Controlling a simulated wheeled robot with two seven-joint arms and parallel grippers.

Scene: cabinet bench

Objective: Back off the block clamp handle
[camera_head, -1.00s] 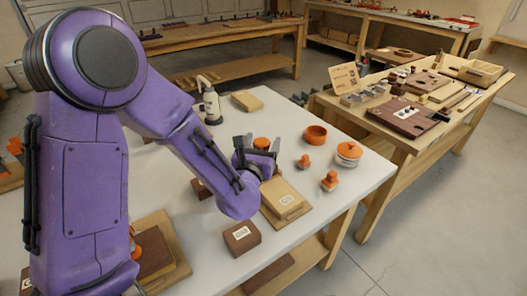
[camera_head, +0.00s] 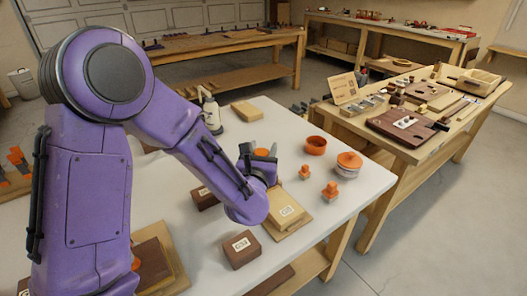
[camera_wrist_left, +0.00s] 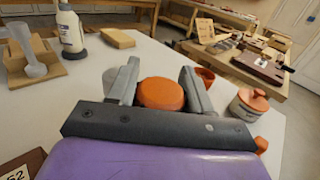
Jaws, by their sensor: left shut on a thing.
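The clamp handle looks like a round orange knob (camera_head: 262,153). In the left wrist view the knob (camera_wrist_left: 161,94) sits between the two grey fingers of my left gripper (camera_wrist_left: 160,82). My left gripper (camera_head: 260,149) is shut on it, above the white bench. The clamp body under the knob is hidden by my gripper and forearm. A pale wooden block (camera_head: 286,212) with a label lies on a board just in front of the gripper. My right gripper is not in view.
On the white bench (camera_head: 330,228), an orange bowl (camera_head: 316,146), a lidded jar (camera_head: 348,166) and small orange-topped pieces (camera_head: 330,190) stand to the right. Dark labelled blocks (camera_head: 240,250) lie nearer. A white bottle (camera_head: 211,112) stands behind. A crowded wooden table (camera_head: 385,147) is beyond.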

